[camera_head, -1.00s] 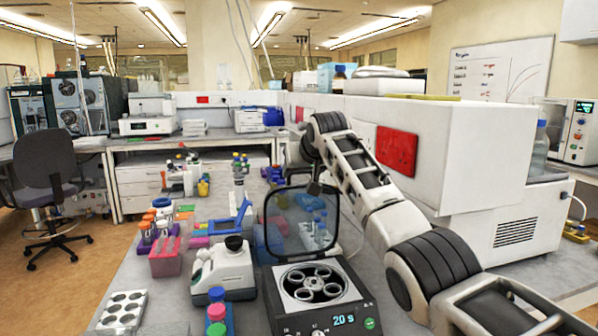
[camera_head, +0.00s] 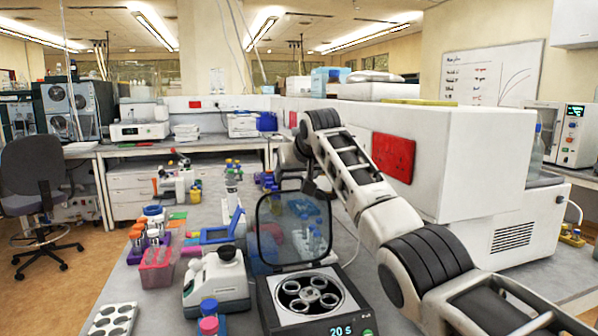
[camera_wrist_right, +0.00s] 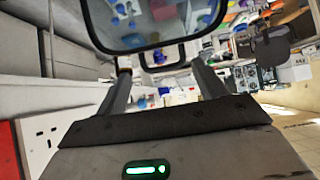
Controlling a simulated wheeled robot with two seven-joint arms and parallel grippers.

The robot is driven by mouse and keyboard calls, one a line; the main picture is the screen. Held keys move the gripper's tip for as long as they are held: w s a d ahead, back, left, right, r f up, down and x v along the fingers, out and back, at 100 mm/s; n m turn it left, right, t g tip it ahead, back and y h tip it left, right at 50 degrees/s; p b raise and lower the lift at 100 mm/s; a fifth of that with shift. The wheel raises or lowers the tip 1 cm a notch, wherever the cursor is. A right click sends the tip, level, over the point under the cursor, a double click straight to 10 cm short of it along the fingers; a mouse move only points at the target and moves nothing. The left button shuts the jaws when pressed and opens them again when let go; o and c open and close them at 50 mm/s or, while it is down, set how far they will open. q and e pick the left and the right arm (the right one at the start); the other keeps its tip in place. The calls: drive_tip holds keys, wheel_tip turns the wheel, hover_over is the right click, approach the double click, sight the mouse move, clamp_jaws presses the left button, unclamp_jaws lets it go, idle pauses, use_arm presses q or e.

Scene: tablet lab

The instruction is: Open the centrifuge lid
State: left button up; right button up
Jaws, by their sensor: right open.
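The centrifuge (camera_head: 352,300) stands on the bench at the bottom middle of the head view, with a lit "20 s" display. Its rotor with several round holes is uncovered. The clear, dark-framed lid (camera_head: 285,232) stands raised, close to upright, at the back of the centrifuge. My right gripper (camera_head: 312,187) is at the lid's top edge, partly hidden by my own arm. My left gripper is not in view.
A white microscope-like device (camera_head: 217,280) stands close left of the centrifuge. A pink rack (camera_head: 157,268) and a white tray with round wells (camera_head: 112,320) are farther left. A large white cabinet (camera_head: 470,160) borders the bench on the right.

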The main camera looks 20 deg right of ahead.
use_arm(q)
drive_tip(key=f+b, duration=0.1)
drive_tip(key=b, duration=0.1)
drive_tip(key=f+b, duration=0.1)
drive_tip(key=b, duration=0.2)
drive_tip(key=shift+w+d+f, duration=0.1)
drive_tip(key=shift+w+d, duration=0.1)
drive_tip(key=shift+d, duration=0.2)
use_arm(e)
drive_tip(key=v, duration=1.6)
drive_tip(key=shift+d, duration=0.15)
